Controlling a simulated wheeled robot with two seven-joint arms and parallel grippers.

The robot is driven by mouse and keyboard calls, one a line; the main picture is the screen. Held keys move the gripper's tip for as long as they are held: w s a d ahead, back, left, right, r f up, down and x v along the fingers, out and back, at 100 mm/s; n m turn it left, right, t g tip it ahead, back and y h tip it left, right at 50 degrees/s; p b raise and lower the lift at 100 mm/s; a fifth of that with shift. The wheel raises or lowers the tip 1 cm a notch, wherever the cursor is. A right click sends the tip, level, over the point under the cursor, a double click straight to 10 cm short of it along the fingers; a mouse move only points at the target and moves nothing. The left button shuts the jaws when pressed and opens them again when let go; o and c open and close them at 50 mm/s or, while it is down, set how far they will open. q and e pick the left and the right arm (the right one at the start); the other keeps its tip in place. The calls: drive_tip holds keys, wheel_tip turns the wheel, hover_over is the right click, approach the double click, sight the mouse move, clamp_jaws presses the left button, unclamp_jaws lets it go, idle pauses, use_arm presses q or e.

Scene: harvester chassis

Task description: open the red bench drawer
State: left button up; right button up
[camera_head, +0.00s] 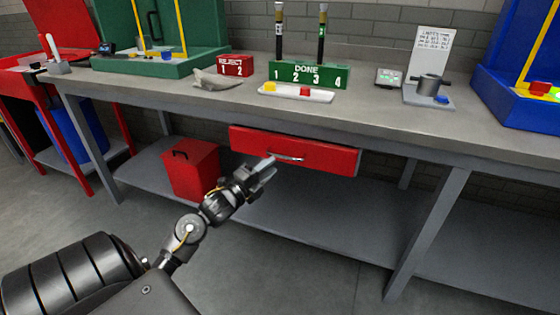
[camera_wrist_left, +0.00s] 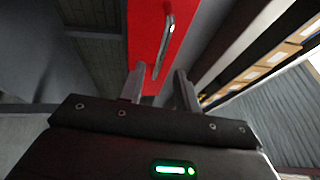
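The red bench drawer (camera_head: 325,153) hangs under the grey bench top, and no open gap shows above its front. Its silver bar handle (camera_head: 290,158) is on the front face. My left gripper (camera_head: 266,167) is at the left end of the handle. In the left wrist view the red drawer front (camera_wrist_left: 147,35) is ahead, with the handle (camera_wrist_left: 166,45) running lengthwise. The left gripper (camera_wrist_left: 160,88) is open there, fingers apart, with the handle's near end between or just beyond the tips. I cannot tell whether they touch it. My right gripper is not in view.
The grey bench (camera_head: 385,120) carries a tray (camera_head: 320,95), a green DONE rack (camera_head: 308,74) and a red REJECT box (camera_head: 235,66). A red bin (camera_head: 192,170) stands on the lower shelf left of my gripper. A bench leg (camera_head: 428,235) stands at right.

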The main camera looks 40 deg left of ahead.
sight(280, 160)
use_arm(q)
drive_tip(key=w, duration=0.3)
drive_tip(key=w+r, duration=0.1)
drive_tip(key=w, duration=0.1)
drive_tip(key=shift+d, duration=0.15)
clamp_jaws()
